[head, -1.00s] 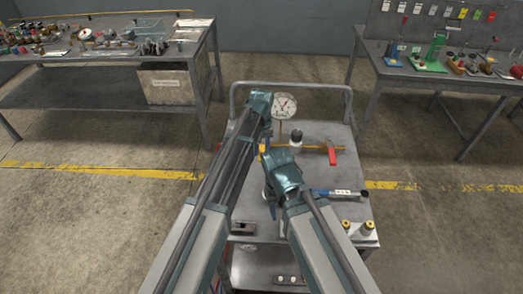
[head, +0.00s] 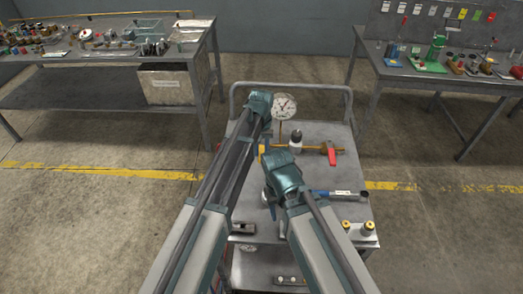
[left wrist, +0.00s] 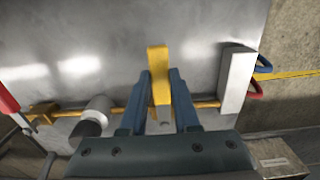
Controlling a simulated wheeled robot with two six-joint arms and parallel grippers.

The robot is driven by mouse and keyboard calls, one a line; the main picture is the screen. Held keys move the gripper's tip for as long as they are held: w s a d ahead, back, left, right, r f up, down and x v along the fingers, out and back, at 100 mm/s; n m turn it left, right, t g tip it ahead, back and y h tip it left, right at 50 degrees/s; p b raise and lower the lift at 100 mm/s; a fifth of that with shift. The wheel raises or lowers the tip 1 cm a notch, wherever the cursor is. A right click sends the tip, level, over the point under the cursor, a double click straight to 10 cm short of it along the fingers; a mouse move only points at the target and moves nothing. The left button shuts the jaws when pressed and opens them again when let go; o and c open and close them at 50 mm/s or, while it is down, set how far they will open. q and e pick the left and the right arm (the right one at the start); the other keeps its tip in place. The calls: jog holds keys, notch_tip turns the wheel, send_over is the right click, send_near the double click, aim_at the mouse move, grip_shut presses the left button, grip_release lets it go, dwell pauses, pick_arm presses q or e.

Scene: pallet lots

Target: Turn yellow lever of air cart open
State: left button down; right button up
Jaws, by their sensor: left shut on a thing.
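The yellow lever (left wrist: 159,62) stands between the two blue fingers of my left gripper (left wrist: 160,92) in the left wrist view. The gripper is shut on it. The lever sits at a thin yellow pipe (left wrist: 205,104) that runs across the air cart (head: 315,132). In the head view my left arm hides most of the lever, and only a bit of yellow shows beside the gripper. My right gripper (head: 270,203) is low over the cart's near left part. Its fingers are mostly hidden by its own wrist.
A round gauge (head: 285,106) stands at the cart's back. A red lever (head: 331,153) and a grey-white cylinder (head: 296,141) are along the pipe. A blue-and-black tool (head: 335,194) and brass-topped parts (head: 367,229) lie nearer. Cluttered benches stand at back left (head: 100,72) and right (head: 440,79).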

pick_arm(q)
jog(key=shift+a, duration=0.15)
dwell(0.5)
jog(key=a+m, duration=0.2)
jog(key=shift+w+m, duration=0.2)
jog(key=shift+m, duration=0.1)
jog(key=a+m, duration=0.1)
jog(key=w+m, duration=0.1)
jog(key=shift+a+m, duration=0.4)
jog(key=m, duration=0.1)
jog(key=w+a+m, duration=0.1)
jog(key=shift+w+a+m, duration=0.1)
jog(key=shift+a+m, duration=0.2)
jog(key=w+m, duration=0.1)
jog(key=a+m, duration=0.1)
jog(key=shift+w+a+m, duration=0.15)
jog(key=shift+w+m, duration=0.2)
jog(key=shift+m, duration=0.05)
jog(key=w+m, duration=0.1)
jog(key=m, duration=0.1)
jog(key=w+a+m, duration=0.1)
jog(key=w+m, duration=0.1)
jog(key=shift+a, duration=0.1)
jog(key=shift+w+m, duration=1.05)
jog(key=shift+m, duration=0.55)
jog(key=shift+w, duration=0.1)
